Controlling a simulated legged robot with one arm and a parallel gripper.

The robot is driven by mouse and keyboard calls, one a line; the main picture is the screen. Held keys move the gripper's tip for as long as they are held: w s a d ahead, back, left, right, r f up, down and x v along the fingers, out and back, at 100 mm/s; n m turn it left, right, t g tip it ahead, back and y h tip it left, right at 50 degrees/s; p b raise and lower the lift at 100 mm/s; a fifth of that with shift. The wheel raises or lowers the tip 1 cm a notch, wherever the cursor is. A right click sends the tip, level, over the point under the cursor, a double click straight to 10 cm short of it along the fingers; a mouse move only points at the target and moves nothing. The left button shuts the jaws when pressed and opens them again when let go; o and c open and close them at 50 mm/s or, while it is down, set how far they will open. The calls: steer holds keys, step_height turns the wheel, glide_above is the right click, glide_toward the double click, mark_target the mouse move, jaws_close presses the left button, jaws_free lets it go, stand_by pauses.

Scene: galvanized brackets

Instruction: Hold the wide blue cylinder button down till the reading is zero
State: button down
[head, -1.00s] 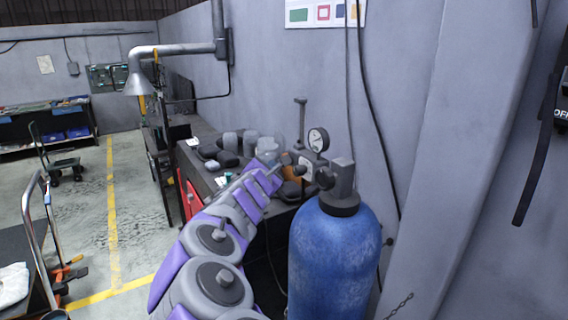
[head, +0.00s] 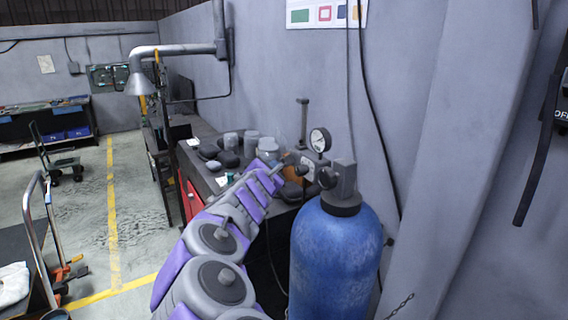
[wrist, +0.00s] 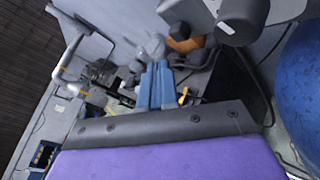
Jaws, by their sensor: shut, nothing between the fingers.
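A tall blue cylinder (head: 335,255) stands upright at lower right in the head view, with a dark valve (head: 343,185) on top. Its blue side also shows at the right edge of the wrist view (wrist: 305,90). A round white-faced gauge (head: 320,140) sits just behind the valve; its reading is too small to tell. A dark round knob (wrist: 243,18) shows at top right in the wrist view. I cannot make out a blue button. My gripper (wrist: 157,72) is shut and empty, left of and below that knob in the wrist view. In the head view its tip is hard to separate from the fittings.
A dark bench (head: 205,180) with several grey containers (head: 230,142) stands behind my arm. The wall with hanging cables is close behind the cylinder. A chain (head: 400,305) hangs at lower right.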

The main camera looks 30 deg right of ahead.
steer(key=shift+d, duration=1.05)
steer(key=shift+d, duration=0.2)
steer(key=shift+a, duration=0.25)
stand_by(0.3)
steer(key=shift+d, duration=0.5)
steer(key=shift+a, duration=0.2)
stand_by(2.9)
steer(key=shift+a, duration=0.7)
